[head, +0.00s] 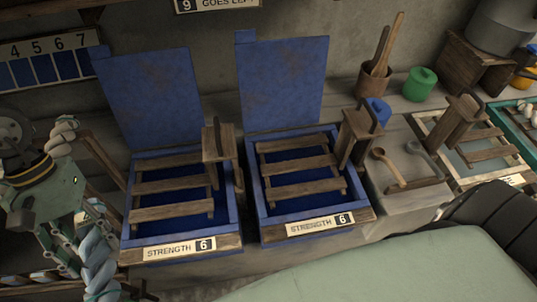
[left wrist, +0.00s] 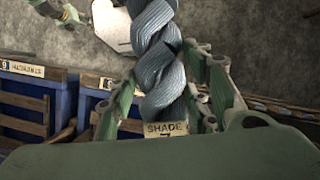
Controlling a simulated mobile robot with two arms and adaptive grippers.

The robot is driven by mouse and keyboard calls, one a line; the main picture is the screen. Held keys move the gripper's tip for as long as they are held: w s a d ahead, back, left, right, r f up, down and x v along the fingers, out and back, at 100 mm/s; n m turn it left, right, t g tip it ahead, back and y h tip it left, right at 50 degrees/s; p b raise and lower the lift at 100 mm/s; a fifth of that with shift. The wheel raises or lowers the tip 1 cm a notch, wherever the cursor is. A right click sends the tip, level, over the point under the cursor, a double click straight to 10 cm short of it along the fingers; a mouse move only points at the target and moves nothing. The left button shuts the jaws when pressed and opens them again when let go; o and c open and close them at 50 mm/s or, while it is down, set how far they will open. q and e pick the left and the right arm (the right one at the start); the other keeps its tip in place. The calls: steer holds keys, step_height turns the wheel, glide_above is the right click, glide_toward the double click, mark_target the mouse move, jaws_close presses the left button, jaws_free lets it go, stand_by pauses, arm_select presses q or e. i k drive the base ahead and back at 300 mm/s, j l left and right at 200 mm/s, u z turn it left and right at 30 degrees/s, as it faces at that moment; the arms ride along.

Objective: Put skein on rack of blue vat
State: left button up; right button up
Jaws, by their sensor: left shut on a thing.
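A twisted blue-grey skein (head: 98,265) hangs at the left edge of the head view. My left gripper (head: 78,238) is shut on it, left of the left vat and apart from it. In the left wrist view the skein (left wrist: 160,65) runs between the fingers (left wrist: 170,92), with a tag reading "SHADE" (left wrist: 165,129) on it. Two blue vats stand side by side with lids raised: a left vat (head: 237,212) and a right vat (head: 252,205). Each has a slatted wooden rack, the left rack (head: 170,185) and right rack (head: 302,163), with no skein on it. My right gripper is not seen.
Wooden posts stand by the vats' right sides, one (head: 219,143) and another (head: 361,128). Both front labels read "STRENGTH 6" (head: 180,248). A numbered board (head: 48,68) hangs at left.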

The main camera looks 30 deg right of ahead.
mark_target(281, 167)
steer(key=k+l, duration=0.1)
steer(key=l, duration=0.35)
steer(key=k+l, duration=0.1)
steer(key=l, duration=0.4)
steer(key=k+l, duration=0.1)
steer(key=l, duration=0.85)
steer(key=k+l+u, duration=0.1)
steer(key=l, duration=0.35)
steer(key=k+l, duration=0.15)
steer(key=l, duration=0.3)
steer(key=i, duration=0.45)
